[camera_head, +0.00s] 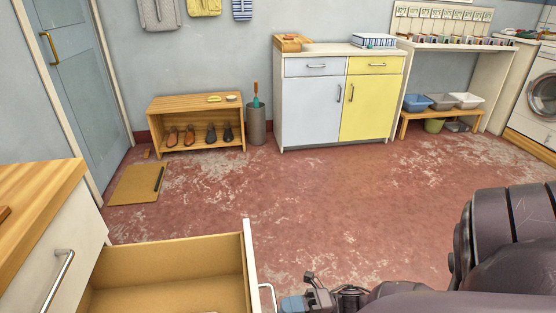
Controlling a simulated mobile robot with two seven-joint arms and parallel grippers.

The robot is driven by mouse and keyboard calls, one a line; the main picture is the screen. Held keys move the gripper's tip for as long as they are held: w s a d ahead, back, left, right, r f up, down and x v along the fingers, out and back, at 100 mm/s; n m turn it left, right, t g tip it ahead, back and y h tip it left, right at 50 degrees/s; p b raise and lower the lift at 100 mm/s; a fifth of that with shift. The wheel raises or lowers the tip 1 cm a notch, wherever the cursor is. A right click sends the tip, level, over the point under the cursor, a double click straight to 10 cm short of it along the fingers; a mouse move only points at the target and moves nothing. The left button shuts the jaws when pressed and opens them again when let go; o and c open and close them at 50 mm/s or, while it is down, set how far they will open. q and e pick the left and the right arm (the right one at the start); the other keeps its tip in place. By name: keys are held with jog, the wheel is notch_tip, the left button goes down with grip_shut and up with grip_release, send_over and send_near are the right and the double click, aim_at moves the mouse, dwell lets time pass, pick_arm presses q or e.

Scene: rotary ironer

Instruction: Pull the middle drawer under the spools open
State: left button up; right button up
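A drawer with a pale wooden interior (170,268) stands pulled out at the lower left and looks empty where it shows. Its white front panel (249,262) faces right and carries a bar handle (268,290), cut off by the lower edge. My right gripper (292,303) comes in from the right, its blue tip just right of this handle. Whether it touches the handle or is open or shut, I cannot tell. No spools show above this drawer, so I cannot tell if it is the middle one. My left gripper is out of view.
A white cabinet with a wooden top (40,190) and another handle (62,278) stands at the left. At the back are a shoe bench (195,104), a blue-and-yellow cabinet (330,100) and a shelf (455,47) with small coloured items. The red floor (330,210) between is clear.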

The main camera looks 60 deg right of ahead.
jog(key=v, duration=0.8)
dwell(0.4)
